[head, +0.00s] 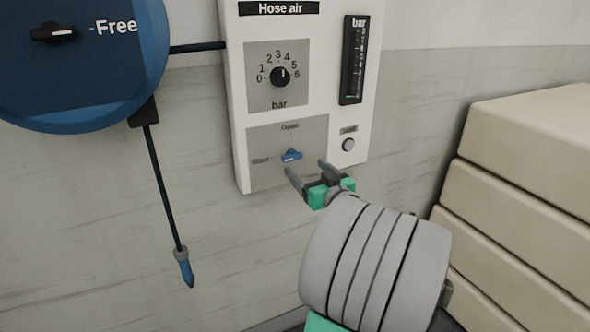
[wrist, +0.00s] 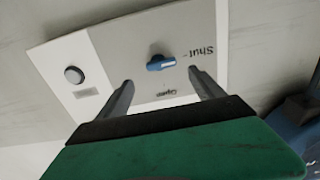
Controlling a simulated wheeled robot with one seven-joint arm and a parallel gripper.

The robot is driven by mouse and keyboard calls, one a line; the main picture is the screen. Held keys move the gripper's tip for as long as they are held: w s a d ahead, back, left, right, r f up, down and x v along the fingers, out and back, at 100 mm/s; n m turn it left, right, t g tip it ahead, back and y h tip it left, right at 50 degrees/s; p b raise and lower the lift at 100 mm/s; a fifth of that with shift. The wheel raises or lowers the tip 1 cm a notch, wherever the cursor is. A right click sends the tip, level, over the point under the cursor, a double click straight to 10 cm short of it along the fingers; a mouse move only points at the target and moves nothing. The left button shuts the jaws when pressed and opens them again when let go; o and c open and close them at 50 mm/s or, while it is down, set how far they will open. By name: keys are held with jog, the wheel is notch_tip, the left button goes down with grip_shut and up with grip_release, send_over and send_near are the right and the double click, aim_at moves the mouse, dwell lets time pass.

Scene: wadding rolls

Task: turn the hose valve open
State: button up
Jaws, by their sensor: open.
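The hose valve is a small blue handle (head: 291,155) low on the white "Hose air" panel (head: 240,130). It lies roughly level, with its white-marked end toward the "Shut" label on the left; an "Opened"-like label is above it. In the wrist view the blue handle (wrist: 161,63) sits ahead of and between my fingers, its white mark toward "Shut". My gripper (head: 308,168) is open and empty, just in front of the panel and slightly right of and below the handle. My gripper's fingers (wrist: 165,88) show apart, not touching the handle.
A pressure dial (head: 281,77), a bar gauge (head: 353,60) and a round button (head: 348,145) are on the panel. A blue hose reel (head: 80,70) marked "Free" is at the left, with a hanging hose nozzle (head: 184,268). Stacked beige blocks (head: 520,190) stand at the right.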

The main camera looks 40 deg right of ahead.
aim_at(297, 156)
jog(key=p+x, duration=0.1)
jog(key=x, duration=0.6)
jog(key=shift+w+a, duration=0.1)
jog(key=shift+w, duration=0.1)
jog(key=c, duration=1.4)
jog(key=shift+m, duration=0.3)
jog(key=m, duration=0.3)
jog(key=shift+r+m, duration=0.15)
jog(key=shift+m, duration=0.15)
jog(key=m+p, duration=0.1)
jog(key=m, duration=0.3)
jog(key=shift+s+r+m, duration=0.1)
jog(key=shift+m, duration=0.2)
jog(key=m+p, duration=0.1)
jog(key=m, duration=0.1)
jog(key=m+p, duration=0.2)
jog(key=shift+d, duration=0.35)
jog(key=shift+d+m+p, duration=0.1)
jog(key=shift+m+p, duration=1.3)
jog(key=shift+m, duration=1.1)
jog(key=shift+s, duration=0.1)
